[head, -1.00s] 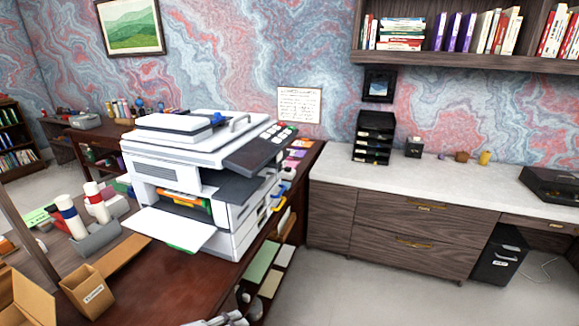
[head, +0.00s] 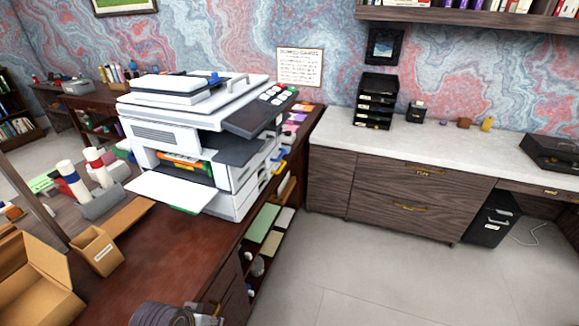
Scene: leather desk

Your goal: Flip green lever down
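A large white and grey printer (head: 190,115) stands on the dark red-brown desk (head: 165,262). Its front opening shows orange, yellow and green parts. A green piece (head: 206,171) is at the right end of this opening; it is too small to tell whether it is the lever or how it is tilted. A white output tray (head: 168,190) sticks out below, with a bit of green under its edge. What looks like my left gripper (head: 178,315) shows at the bottom edge, cut off by the frame, well in front of the printer. My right gripper is out of view.
Cardboard boxes (head: 98,251) stand on the desk at the left, near a grey holder (head: 100,205) with white tubes. Open shelves (head: 262,240) are under the desk's right side. A white counter (head: 420,142) with drawers runs along the back right. The floor between is clear.

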